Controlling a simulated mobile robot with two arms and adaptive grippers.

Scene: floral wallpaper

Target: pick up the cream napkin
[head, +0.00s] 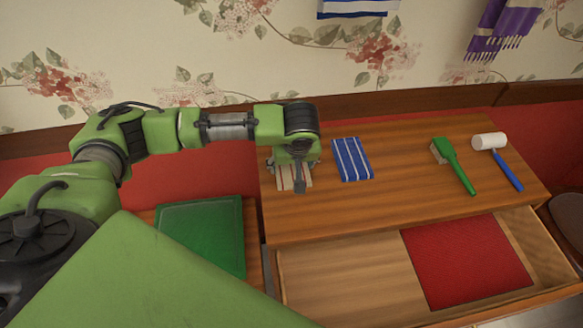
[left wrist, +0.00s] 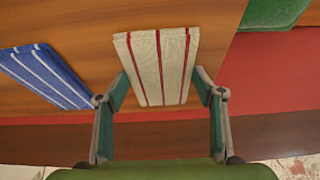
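The cream napkin (head: 287,183) with red stripes lies flat at the left end of the wooden table top, partly hidden under my left gripper in the head view. It shows whole in the left wrist view (left wrist: 146,68). My left gripper (head: 299,184) points down over it. In the left wrist view its two fingers (left wrist: 160,95) are spread wide, one on each side of the napkin's near end, with nothing between them gripped. Whether the fingertips touch the table I cannot tell. My right gripper is in neither view.
A blue striped napkin (head: 352,159) lies just right of the cream one. A green brush (head: 458,170) and a white-headed mallet (head: 507,168) lie further right. An open drawer with a red mat (head: 465,262) juts out in front. A green board (head: 203,235) is at lower left.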

